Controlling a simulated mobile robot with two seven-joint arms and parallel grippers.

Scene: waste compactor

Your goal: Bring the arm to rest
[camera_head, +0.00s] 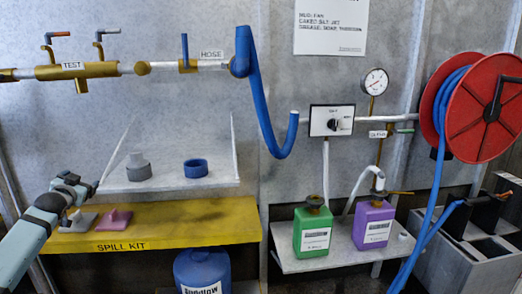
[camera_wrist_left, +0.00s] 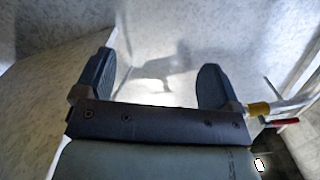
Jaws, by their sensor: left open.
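My left arm (camera_head: 32,228) comes in from the lower left in the head view. Its gripper (camera_head: 88,186) is raised in front of the wall, just above the left end of the yellow spill kit shelf (camera_head: 180,228) as seen in the picture. In the left wrist view the two dark fingers of the gripper (camera_wrist_left: 152,80) stand wide apart. Nothing is between them; a pale grey surface with a shadow lies beyond. My right gripper does not show in either view.
A grey shelf (camera_head: 215,184) holds a grey fitting (camera_head: 138,170) and a blue ring (camera_head: 196,168), close right of the gripper. A pink scoop-like piece (camera_head: 112,219) lies on the yellow shelf. Brass test pipework (camera_head: 75,71) runs above. Green (camera_head: 312,232) and purple (camera_head: 373,226) jugs stand right.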

